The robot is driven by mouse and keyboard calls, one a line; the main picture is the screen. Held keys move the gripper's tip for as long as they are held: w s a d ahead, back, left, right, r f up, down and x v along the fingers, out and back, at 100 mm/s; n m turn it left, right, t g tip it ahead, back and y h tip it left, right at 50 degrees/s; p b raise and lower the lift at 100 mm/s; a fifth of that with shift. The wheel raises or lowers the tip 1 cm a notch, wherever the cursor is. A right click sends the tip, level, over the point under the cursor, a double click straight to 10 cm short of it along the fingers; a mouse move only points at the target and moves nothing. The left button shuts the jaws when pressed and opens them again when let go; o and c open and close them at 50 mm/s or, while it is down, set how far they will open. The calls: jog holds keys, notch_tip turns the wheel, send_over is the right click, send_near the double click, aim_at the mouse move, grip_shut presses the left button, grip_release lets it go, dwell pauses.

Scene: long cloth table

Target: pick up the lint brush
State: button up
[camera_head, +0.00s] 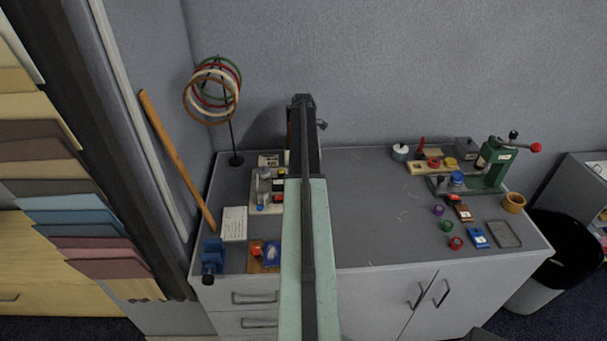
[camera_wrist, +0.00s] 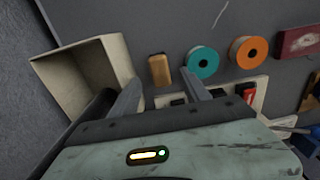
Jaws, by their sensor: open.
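My gripper (camera_wrist: 161,78) is open, its two fingers showing in the wrist view with nothing held between them. In the head view my arm runs up the middle and covers part of the table. A small brown wooden-looking block (camera_wrist: 160,70) lies just beyond and between the fingertips in the wrist view. It may be the lint brush, but I see no bristles and cannot tell for sure. I cannot pick out the lint brush in the head view, where my arm may hide it.
In the wrist view a beige open container (camera_wrist: 85,62) stands left of the fingers. A teal spool (camera_wrist: 202,62) and an orange spool (camera_wrist: 248,53) lie right of the block. In the head view a ring stand (camera_head: 233,140) is left and a green press (camera_head: 494,165) right.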

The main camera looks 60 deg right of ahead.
notch_tip(320, 180, down, 5)
jog(key=b, duration=0.4)
jog(key=shift+r, duration=0.2)
jog(key=shift+s, duration=0.1)
grip_shut()
jog(key=shift+r+p, duration=0.65)
jog(key=shift+p, duration=0.1)
jog(key=r+p, duration=0.2)
jog(key=shift+s+a+r+p, duration=0.25)
jog(key=shift+s+r+p, duration=0.05)
jog(key=shift+r+p, duration=0.1)
jog(key=s+a, duration=0.3)
jog(key=s, duration=0.1)
jog(key=s+a, duration=0.3)
jog(key=s, duration=0.1)
jog(key=s+a+r+p, duration=0.1)
jog(key=s+a, duration=0.2)
jog(key=s, duration=0.1)
jog(key=shift+a, duration=0.3)
